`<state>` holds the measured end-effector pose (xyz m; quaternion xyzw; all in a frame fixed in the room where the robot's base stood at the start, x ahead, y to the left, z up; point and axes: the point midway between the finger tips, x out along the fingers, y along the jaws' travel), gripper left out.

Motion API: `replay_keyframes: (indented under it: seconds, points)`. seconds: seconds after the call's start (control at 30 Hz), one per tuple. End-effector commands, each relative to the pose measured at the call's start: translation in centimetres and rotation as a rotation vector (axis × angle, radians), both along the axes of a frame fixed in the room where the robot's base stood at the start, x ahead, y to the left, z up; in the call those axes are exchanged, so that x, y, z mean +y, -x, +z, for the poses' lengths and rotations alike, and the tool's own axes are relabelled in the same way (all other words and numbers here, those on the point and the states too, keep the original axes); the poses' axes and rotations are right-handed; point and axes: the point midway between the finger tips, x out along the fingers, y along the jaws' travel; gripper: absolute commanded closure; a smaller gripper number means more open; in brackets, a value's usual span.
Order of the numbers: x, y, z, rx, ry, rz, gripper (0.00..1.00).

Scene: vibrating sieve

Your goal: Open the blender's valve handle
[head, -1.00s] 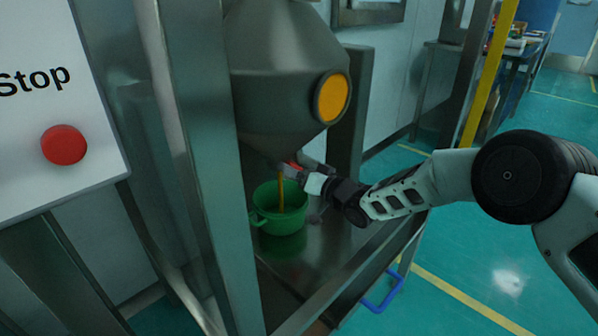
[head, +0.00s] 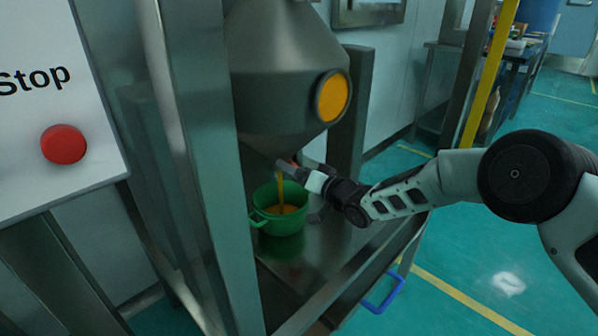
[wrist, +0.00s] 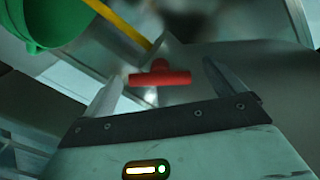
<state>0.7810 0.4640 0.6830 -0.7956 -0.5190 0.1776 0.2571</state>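The blender (head: 285,75) is a grey metal hopper whose cone narrows to an outlet above a green pot (head: 284,222). A yellow-orange stream (head: 280,190) falls from the outlet into the pot, where orange material shows. The red valve handle (wrist: 160,75) is a T-shaped piece in the wrist view, lying between and slightly beyond my fingertips. Only a small bit of red shows in the head view, mostly hidden by my gripper (head: 298,170). My gripper also shows in the wrist view (wrist: 163,78), its fingers spread apart with gaps beside the handle.
The pot stands on a metal shelf (head: 318,240) inside a frame with a thick post (head: 205,150) at the left. A panel with a red Stop button (head: 63,144) is at far left. A blue handle (head: 383,292) juts out below the shelf. Open floor lies to the right.

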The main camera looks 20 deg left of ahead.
Motion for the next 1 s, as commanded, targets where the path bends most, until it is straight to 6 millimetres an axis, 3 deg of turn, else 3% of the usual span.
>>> replay_keyframes:
  seconds: [0.2, 0.37, 1.0]
  points:
    - [-0.2, 0.0, 0.0, 0.001, 0.001, 0.0, 0.05]
    - [-1.5, 0.6, 0.0, 0.002, 0.003, 0.0, 0.05]
    - [-13.5, 5.8, 0.3, 0.003, 0.002, -0.002, 0.05]
